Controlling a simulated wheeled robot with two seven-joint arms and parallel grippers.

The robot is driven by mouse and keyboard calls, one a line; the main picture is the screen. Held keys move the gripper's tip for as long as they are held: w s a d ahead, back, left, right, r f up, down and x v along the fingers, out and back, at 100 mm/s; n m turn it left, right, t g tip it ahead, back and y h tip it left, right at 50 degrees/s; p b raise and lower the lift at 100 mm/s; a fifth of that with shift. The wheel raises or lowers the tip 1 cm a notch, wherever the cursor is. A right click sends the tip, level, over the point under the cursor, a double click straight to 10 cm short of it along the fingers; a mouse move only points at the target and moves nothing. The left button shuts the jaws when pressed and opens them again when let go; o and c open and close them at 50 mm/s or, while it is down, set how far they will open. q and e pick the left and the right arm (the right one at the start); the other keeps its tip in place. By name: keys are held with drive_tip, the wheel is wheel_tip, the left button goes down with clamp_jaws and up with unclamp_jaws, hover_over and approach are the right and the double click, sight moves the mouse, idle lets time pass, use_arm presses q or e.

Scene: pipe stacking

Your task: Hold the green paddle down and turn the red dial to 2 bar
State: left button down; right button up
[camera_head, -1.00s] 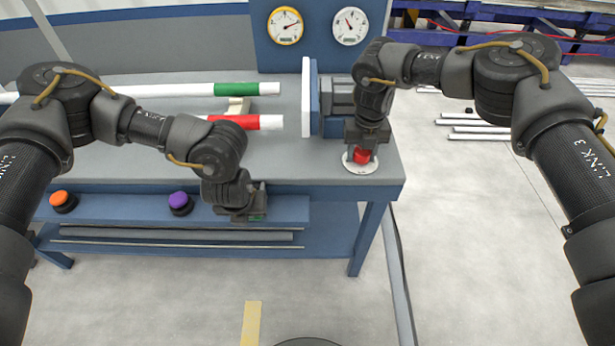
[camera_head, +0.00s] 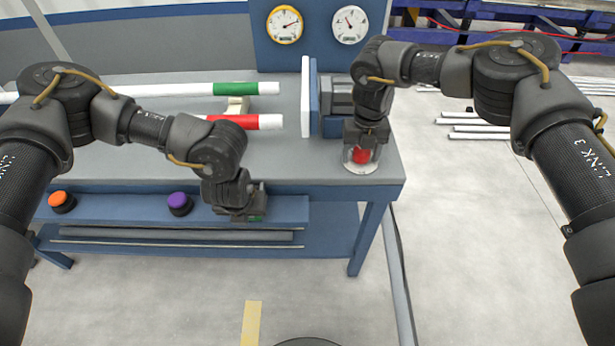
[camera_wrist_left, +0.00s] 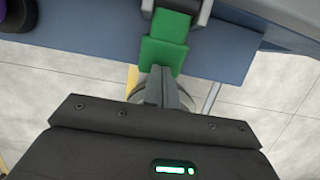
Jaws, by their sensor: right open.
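The red dial (camera_head: 361,155) sits on a round white base at the right front corner of the bench. My right gripper (camera_head: 362,152) is open, pointing down over the dial with its fingers on either side; I cannot tell whether they touch it. The green paddle (camera_wrist_left: 164,50) shows in the left wrist view, hanging out from the bench's front. My left gripper (camera_wrist_left: 163,78) has its fingers together, with the tips at the paddle's near end, seemingly against it. In the head view the left gripper hides most of the paddle.
A yellow-rimmed gauge (camera_head: 284,24) and a white-rimmed gauge (camera_head: 349,24) are on the back panel. An orange button (camera_head: 62,201) and a purple button (camera_head: 180,204) sit on the front ledge. Green-banded (camera_head: 236,89) and red-banded (camera_head: 243,122) pipes lie on the bench.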

drive_tip(key=shift+w+r, duration=0.2)
